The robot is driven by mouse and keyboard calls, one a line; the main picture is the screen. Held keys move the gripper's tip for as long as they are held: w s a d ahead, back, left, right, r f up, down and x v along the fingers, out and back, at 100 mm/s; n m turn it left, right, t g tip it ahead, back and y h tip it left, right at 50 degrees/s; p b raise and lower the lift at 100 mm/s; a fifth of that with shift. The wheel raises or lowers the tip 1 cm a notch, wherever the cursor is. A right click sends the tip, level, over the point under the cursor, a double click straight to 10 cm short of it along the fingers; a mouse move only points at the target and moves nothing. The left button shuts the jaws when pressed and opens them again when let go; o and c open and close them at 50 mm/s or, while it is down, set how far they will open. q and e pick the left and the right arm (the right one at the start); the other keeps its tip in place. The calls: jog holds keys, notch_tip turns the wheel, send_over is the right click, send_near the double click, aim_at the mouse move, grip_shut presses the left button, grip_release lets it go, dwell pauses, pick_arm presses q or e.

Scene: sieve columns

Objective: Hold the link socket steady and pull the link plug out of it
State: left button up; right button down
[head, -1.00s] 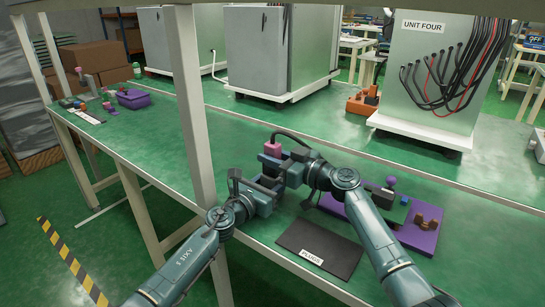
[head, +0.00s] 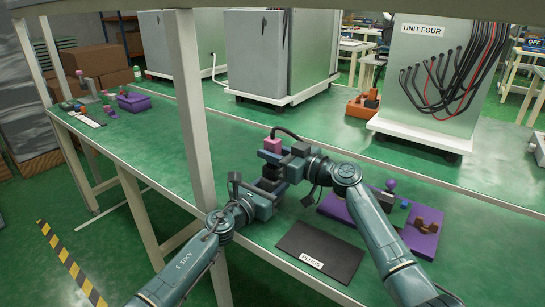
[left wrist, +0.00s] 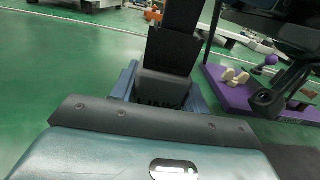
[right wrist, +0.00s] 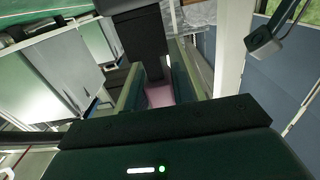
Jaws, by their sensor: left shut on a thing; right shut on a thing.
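My left gripper (head: 266,186) is low over the near table, shut on a dark grey block, which I take for the link socket (left wrist: 163,88); it shows between blue fingers in the left wrist view. My right gripper (head: 273,157) is just above it, shut on a pink block, which I take for the link plug (head: 272,144). The pink also shows between the fingers in the right wrist view (right wrist: 160,95). The fingers hide most of both parts. I cannot tell whether plug and socket still touch.
A black mat labelled PLUGS (head: 320,251) lies at the table's front. A purple board (head: 421,238) with several small parts is to the right, partly behind my right arm. A pale post (head: 195,110) rises left of my grippers.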

aim_at(279, 142)
jog(key=shift+r, duration=1.75)
pick_arm(q)
jog(key=o, duration=1.1)
